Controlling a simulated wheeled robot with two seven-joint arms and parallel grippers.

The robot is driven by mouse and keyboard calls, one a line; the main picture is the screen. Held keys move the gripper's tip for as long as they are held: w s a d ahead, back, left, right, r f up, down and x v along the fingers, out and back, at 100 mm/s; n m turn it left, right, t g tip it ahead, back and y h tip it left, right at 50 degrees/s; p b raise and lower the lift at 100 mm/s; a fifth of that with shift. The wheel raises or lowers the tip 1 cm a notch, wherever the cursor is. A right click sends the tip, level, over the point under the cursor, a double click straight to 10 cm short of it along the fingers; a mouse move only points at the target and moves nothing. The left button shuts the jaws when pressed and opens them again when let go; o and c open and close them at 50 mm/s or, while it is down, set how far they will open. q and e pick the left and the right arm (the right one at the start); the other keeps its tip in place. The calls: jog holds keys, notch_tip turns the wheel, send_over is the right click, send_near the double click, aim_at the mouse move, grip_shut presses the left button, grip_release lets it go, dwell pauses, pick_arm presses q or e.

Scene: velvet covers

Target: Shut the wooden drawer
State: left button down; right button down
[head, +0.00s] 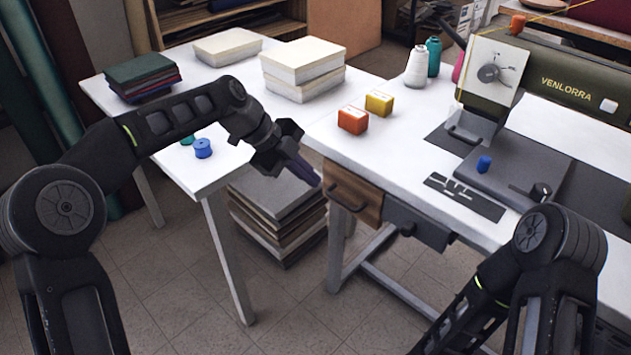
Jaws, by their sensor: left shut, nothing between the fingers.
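The wooden drawer (366,207) is under the front edge of the white sewing table, with its brown front and dark handle showing. Its front sits close below the tabletop edge, and I see no open inside; I cannot tell whether a small gap is left. My left gripper (312,178) is shut and empty, just left of the drawer front, with its fingertips pointing at it. I cannot tell whether they touch it. My right arm comes in at the lower right, and its gripper is out of view.
A grey drawer unit (416,224) hangs right of the wooden drawer. Orange (353,120) and yellow (379,103) boxes and a green sewing machine (570,85) stand on the table. Stacked boards (280,215) lie on the floor below my left gripper. A side table (205,176) stands left.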

pick_arm(q)
jog(key=v, duration=0.6)
jog(key=shift+a+p, duration=0.3)
jog(key=shift+p, duration=0.1)
jog(key=shift+r, duration=0.1)
